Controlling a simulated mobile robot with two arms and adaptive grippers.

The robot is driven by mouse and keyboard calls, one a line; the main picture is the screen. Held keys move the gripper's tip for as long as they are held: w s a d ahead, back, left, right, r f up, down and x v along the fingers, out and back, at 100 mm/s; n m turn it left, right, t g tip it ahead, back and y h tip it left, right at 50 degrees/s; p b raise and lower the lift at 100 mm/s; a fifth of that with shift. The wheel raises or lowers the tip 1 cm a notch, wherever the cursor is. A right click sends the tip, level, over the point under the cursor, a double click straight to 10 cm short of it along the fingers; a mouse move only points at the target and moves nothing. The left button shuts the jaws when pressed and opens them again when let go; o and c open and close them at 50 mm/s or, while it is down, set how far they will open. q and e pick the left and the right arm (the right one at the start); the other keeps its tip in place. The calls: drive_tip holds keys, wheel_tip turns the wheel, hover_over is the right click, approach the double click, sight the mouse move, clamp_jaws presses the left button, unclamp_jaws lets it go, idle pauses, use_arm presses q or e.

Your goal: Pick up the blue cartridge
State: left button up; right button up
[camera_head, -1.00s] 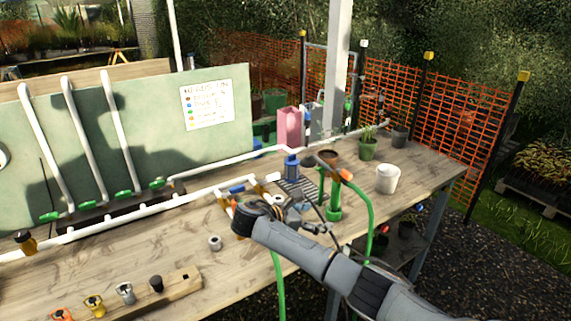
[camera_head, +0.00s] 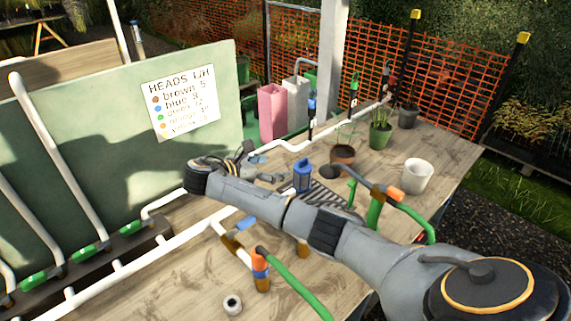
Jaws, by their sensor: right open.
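The blue cartridge (camera_head: 303,177) stands upright on the wooden bench, by a dark slotted grate. My right arm comes in from the lower right and crosses in front of the bench. My right gripper (camera_head: 266,172) is at the far end of the arm, just left of the cartridge in the picture. It is open and appears empty, its fingers pointing toward the cartridge's side and apart from it. My own wrist partly hides the gripper. My left gripper is not in view.
White pipes (camera_head: 120,269) run along the bench at left, before a green board (camera_head: 110,130) with a sign (camera_head: 181,104). A brown pot (camera_head: 342,157), a white pot (camera_head: 417,176) and an orange-tipped green hose (camera_head: 410,213) lie right of the cartridge. A pink container (camera_head: 272,112) stands behind.

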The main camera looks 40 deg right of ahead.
sight(299, 163)
drive_tip(key=p+x, duration=0.1)
drive_tip(key=x, duration=1.1)
drive_tip(key=shift+d+f, duration=0.15)
drive_tip(key=shift+d, duration=0.25)
drive_tip(key=shift+d+f, duration=0.25)
drive_tip(key=shift+d, duration=0.15)
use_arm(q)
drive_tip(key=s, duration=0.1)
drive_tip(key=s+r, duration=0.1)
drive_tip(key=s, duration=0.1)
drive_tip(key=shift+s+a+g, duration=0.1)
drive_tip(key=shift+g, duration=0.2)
use_arm(e)
drive_tip(key=c, duration=1.4)
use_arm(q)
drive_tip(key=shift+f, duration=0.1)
use_arm(e)
drive_tip(key=shift+r, duration=0.1)
drive_tip(key=shift+c, duration=0.2)
